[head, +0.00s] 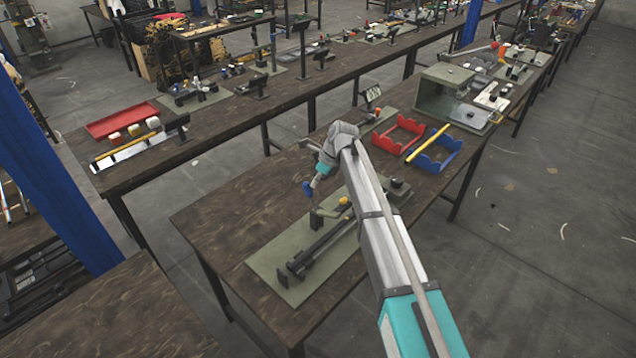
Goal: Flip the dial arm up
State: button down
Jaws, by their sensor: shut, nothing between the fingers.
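The fixture on the green mat (262,262) in the head view has a long dark rail (322,240), a dark upright block (316,221) and a small yellow part (344,202). I cannot tell which of these parts is the dial arm; my own arm hides the mat's right side. My gripper (309,195) hangs from my wrist just above the upright block, with a blue part near its end. It is small in the picture. It is shut and holds nothing. I cannot tell whether it touches the fixture.
A red rack (398,134) and a blue rack (435,152) with a yellow bar stand behind my arm. A green-grey box housing (440,92) stands farther back. The wooden table (215,222) is bare left of the mat. Another bench carries a red tray (122,121).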

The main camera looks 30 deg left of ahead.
jog(key=w+a+f+h+b, duration=0.1)
jog(key=a+f+b, duration=0.3)
jog(key=a+f, duration=0.1)
jog(key=shift+a+f+b, duration=0.15)
jog(key=shift+a+b, duration=0.15)
jog(key=shift+a, duration=0.4)
jog(key=shift+w, duration=0.1)
dwell(0.4)
jog(key=w+a+r+p, duration=0.3)
jog(key=w+r+p, duration=0.3)
jog(key=r+p, duration=0.5)
jog(key=shift+r, duration=0.2)
dwell(0.5)
dwell(0.6)
